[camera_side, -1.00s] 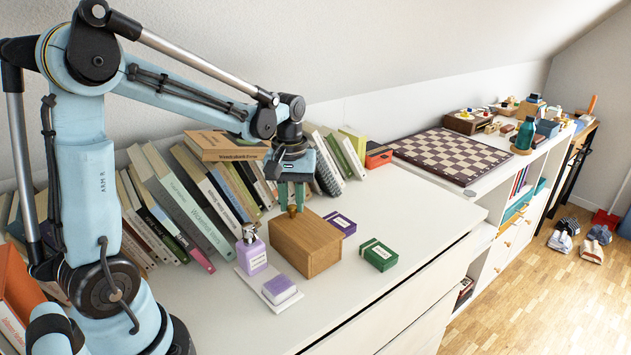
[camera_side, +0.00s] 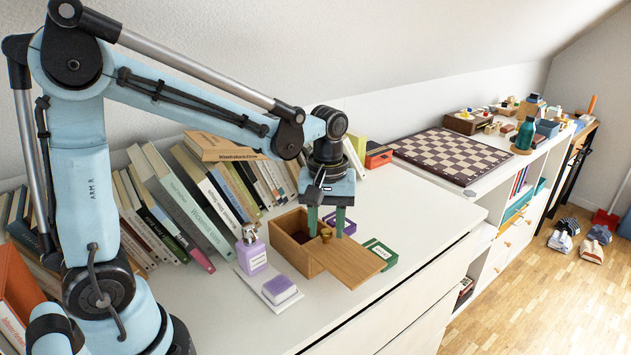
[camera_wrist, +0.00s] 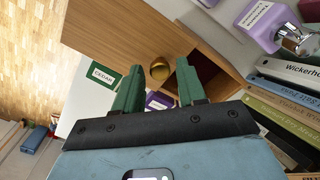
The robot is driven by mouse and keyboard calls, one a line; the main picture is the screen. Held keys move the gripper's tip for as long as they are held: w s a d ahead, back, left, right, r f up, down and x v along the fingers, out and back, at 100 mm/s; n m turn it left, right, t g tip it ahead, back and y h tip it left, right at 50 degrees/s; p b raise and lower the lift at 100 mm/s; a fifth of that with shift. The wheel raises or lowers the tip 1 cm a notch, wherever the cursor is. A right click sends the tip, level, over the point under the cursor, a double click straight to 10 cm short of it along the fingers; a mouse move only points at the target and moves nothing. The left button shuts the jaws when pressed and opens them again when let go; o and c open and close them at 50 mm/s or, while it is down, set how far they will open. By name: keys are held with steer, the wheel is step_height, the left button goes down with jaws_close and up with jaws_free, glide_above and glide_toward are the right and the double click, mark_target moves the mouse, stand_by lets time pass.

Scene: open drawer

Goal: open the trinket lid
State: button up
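The wooden trinket box (camera_side: 290,257) stands on the white top with its interior partly exposed. Its lid (camera_side: 352,266) is slid out toward the right and overhangs the box's edge; it also shows in the wrist view (camera_wrist: 125,30). My gripper (camera_side: 326,229) is at the knob, with one finger on each side. In the wrist view the round knob (camera_wrist: 159,69) lies between the green fingertips with visible gaps, so the gripper is open. The box's dark inside (camera_side: 293,225) shows at the left.
A lilac bottle (camera_side: 252,253) and a purple block on a white tray (camera_side: 281,291) stand left of the box. A purple box (camera_side: 344,222) and a green box (camera_side: 381,254) are behind and beside the lid. Books (camera_side: 190,200) line the wall. The right front top is clear.

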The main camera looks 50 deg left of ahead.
steer(key=shift+o, duration=0.6)
step_height(320, 180, up, 12)
stand_by(0.4)
steer(key=s+f+m+t, duration=0.7)
steer(key=m, duration=0.2)
steer(key=shift+s+d+f+m, duration=0.15)
steer(key=shift+d+f+m, duration=0.05)
steer(key=shift+f+m, duration=0.15)
